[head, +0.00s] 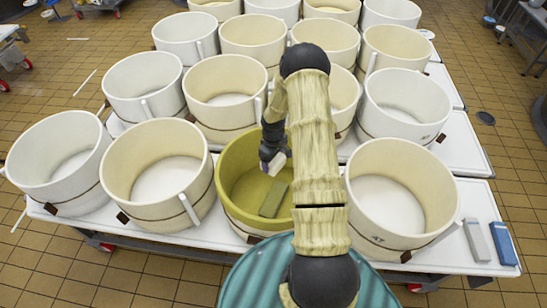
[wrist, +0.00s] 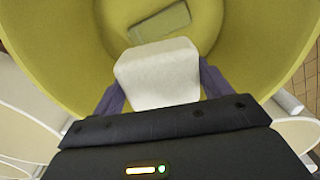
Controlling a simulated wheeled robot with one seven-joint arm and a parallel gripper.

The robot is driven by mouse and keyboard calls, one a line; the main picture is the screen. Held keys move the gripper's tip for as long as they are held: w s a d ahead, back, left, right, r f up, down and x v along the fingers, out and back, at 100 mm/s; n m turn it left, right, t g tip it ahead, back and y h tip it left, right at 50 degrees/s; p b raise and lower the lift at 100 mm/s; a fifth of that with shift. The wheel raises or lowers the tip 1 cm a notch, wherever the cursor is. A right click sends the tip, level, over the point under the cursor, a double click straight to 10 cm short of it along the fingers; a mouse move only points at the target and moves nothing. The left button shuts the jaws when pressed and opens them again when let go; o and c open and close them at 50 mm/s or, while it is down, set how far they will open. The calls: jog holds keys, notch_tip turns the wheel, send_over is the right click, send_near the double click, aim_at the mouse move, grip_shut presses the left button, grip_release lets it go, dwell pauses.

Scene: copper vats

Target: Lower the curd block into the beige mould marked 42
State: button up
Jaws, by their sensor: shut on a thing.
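My gripper (head: 274,160) is shut on a whitish curd block (wrist: 158,72), with a dark finger on each side of it. The block also shows in the head view (head: 277,165). It is held over the opening of an olive-yellow mould (head: 232,185); how far it is above the floor of the mould I cannot tell. A beige mould (head: 448,205) stands to the right of the yellow one, empty, with a small dark mark low on its front that looks like a 4 and an unclear second digit. Other beige moulds stand around, their marks unreadable.
A greenish block (head: 273,199) lies inside the yellow mould; it shows in the wrist view too (wrist: 160,22). Several white and beige moulds crowd the white table (head: 462,187). A grey block (head: 477,241) and a blue block (head: 504,243) lie at the right front.

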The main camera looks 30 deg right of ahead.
jog(key=shift+d+f+b, duration=0.2)
jog(key=shift+f+b, duration=0.75)
jog(key=shift+f, duration=0.6)
jog(key=shift+s+f+b, duration=0.1)
jog(key=shift+f+b, duration=0.4)
jog(key=shift+f, duration=0.15)
jog(key=shift+f+b, duration=7.15)
jog(key=shift+f, duration=2.75)
jog(key=shift+f+b, duration=0.65)
jog(key=shift+f, duration=0.15)
jog(key=o, duration=1.2)
jog(key=shift+o, duration=0.2)
notch_tip(320, 180, up, 17)
jog(key=shift+r, duration=0.2)
jog(key=shift+r, duration=0.1)
